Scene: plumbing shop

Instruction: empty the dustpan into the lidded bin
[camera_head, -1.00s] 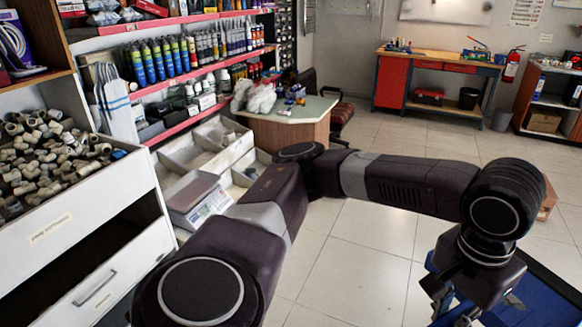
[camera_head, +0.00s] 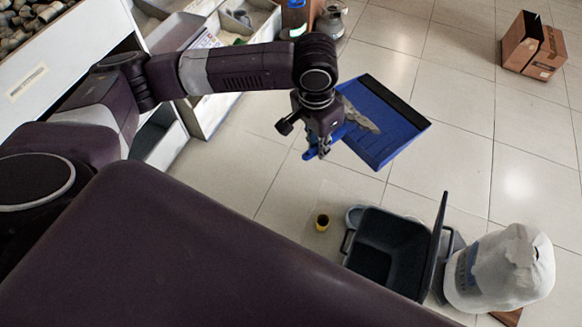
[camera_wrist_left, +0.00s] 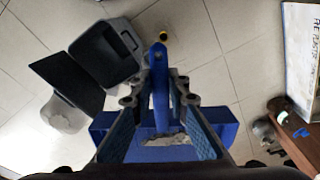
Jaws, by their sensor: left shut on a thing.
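The blue dustpan (camera_head: 395,148) is held in the air in the head view, with a heap of grey debris (camera_head: 358,118) on its pan. My left gripper (camera_head: 318,150) is shut on its handle, which stands between the fingers in the left wrist view (camera_wrist_left: 160,75). The bin (camera_head: 372,262) is a dark open-topped box on the floor, nearer than the dustpan and below it in the head view. Its dark lid (camera_head: 436,235) stands raised on the right side. The bin also shows at upper left in the wrist view (camera_wrist_left: 128,62). My right gripper is not in view.
A small yellow-rimmed cup (camera_head: 322,222) stands on the floor left of the bin. A full white sack (camera_head: 500,268) stands right of the lid. A cardboard box (camera_head: 533,45) is at the far right. White drawers (camera_head: 205,110) line the left. The tiled floor between is clear.

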